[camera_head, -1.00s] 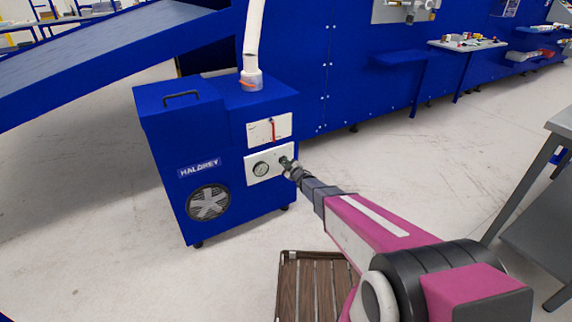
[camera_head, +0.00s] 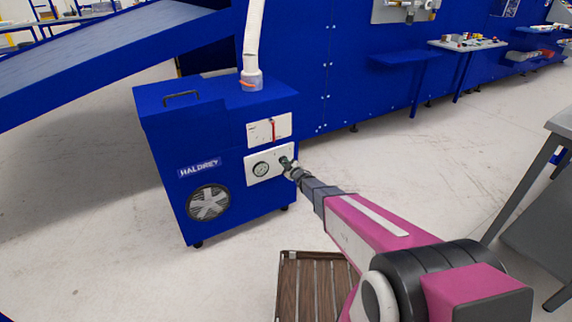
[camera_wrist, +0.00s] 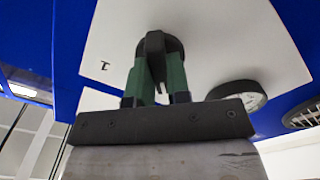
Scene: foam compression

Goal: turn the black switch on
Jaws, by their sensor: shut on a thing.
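The black switch (camera_wrist: 155,44) is a round knob with a raised grip bar on a white panel (camera_head: 262,172) on the front of the blue HALDREY machine (camera_head: 165,160). My gripper (camera_head: 287,163) reaches the right part of this panel. In the wrist view its green fingers (camera_wrist: 156,76) are shut on the switch's grip bar, one on each side. The fingers and the wrist hide much of the switch in the head view. A small mark (camera_wrist: 105,66) is on the panel left of the switch in the wrist view.
A round gauge (camera_head: 261,169) sits beside the switch on the same panel; the wrist view shows it too (camera_wrist: 236,100). Above is a white plate with a red lever (camera_head: 273,128). A fan grille (camera_head: 208,203) is lower left. A brown slatted surface (camera_head: 305,285) lies below my arm.

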